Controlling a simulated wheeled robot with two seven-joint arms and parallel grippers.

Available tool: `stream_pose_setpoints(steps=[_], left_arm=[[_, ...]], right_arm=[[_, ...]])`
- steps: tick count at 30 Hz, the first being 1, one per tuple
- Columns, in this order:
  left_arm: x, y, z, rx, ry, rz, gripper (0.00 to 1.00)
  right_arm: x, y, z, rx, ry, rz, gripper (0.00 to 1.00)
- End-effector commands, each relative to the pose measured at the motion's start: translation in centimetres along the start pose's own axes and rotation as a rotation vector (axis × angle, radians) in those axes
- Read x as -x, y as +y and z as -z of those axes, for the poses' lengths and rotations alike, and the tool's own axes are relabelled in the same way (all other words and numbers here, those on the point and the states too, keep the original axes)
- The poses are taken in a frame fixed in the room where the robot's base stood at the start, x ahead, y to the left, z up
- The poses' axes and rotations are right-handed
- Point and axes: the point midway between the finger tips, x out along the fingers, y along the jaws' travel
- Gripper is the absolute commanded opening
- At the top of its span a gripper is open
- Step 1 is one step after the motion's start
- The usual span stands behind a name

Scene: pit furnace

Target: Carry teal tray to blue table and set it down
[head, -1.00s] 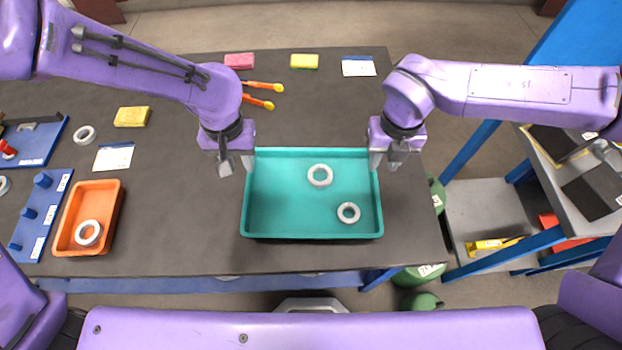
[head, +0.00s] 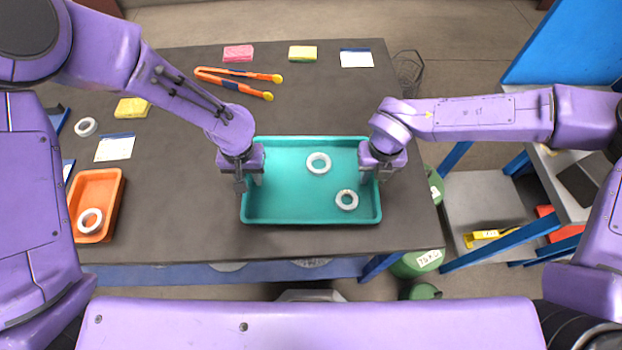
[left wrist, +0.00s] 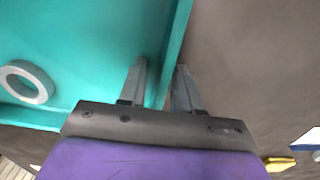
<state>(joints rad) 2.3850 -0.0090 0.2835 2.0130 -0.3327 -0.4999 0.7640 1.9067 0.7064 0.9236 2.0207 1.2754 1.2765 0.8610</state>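The teal tray (head: 285,215) lies flat on the dark tabletop with two pale rings inside, one near its middle (head: 318,163) and one at its lower right (head: 347,200). My left gripper (head: 249,182) is at the tray's left wall. In the left wrist view its fingers (left wrist: 160,88) are apart, one inside and one outside the wall, with a gap on the inner side. My right gripper (head: 375,175) is at the right wall, its fingers apart on either side of the rim; contact cannot be told. No table clearly identifiable as the blue table shows.
An orange bin (head: 97,178) with a ring stands left on the dark table (head: 180,225). Orange tongs (head: 235,82), sponges (head: 303,52) and cards lie farther back. A blue-framed shelf unit (head: 490,195) and green cylinders (head: 418,262) stand to the right, off the table.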

Motion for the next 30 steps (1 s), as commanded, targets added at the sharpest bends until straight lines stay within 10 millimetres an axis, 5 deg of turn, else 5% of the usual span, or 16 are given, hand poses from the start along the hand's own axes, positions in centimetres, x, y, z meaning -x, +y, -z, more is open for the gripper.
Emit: stream_pose_setpoints(steps=[5,9,30], left_arm=[[-0.01,-0.01,0.03,0.000,0.001,0.000,0.33],[0.01,0.00,0.02,0.000,0.001,0.000,0.00],[0.06,0.37,0.08,0.003,0.004,-0.009,0.00]], right_arm=[[0.01,0.00,-0.01,0.000,0.000,0.000,0.33],[0.03,0.02,-0.01,0.000,-0.001,-0.001,0.00],[0.13,0.44,0.12,0.009,-0.002,-0.009,0.00]])
